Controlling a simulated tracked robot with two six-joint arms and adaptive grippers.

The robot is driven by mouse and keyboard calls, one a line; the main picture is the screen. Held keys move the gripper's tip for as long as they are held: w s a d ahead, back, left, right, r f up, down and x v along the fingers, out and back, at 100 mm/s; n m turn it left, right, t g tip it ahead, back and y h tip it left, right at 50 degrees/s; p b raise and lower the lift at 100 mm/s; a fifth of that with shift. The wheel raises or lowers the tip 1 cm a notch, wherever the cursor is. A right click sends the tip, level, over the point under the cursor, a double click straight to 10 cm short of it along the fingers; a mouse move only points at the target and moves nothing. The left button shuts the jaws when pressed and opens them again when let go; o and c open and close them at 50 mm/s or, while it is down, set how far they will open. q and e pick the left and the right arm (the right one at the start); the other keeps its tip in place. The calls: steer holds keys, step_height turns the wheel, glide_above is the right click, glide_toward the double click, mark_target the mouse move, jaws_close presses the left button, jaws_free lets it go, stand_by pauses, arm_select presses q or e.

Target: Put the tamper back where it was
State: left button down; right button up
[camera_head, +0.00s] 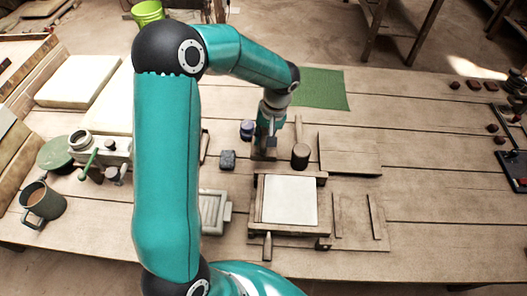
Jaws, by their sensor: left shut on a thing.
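My left gripper (268,140) points down over the middle of the table, behind the wooden press frame. It is shut on a brownish wooden piece (263,154), which looks like the tamper. The gripper hides much of it, and I cannot tell whether its base touches the table. A pale square tile (290,200) lies in the wooden press frame (258,205). My right gripper is not in view.
A green mat (320,88) lies behind. A mug (42,204) stands far left.

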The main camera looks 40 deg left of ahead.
mark_target(272, 149)
arm_select(q)
steer(key=shift+w+d+x, duration=0.15)
steer(key=shift+d+x, duration=0.05)
steer(key=shift+x, duration=1)
steer(key=shift+w+d+x, duration=0.15)
steer(key=shift+w+x, duration=0.05)
steer(key=shift+x, duration=1)
steer(key=shift+w+d+x, duration=0.15)
steer(key=shift+d+x, duration=0.05)
steer(key=shift+x, duration=0.95)
steer(key=shift+f, duration=0.2)
steer(key=shift+f, duration=0.15)
steer(key=c, duration=1.1)
jaws_free()
steer(key=b+v, duration=0.1)
steer(key=v, duration=1.1)
steer(key=shift+s+r, duration=0.1)
steer(key=shift+r, duration=0.1)
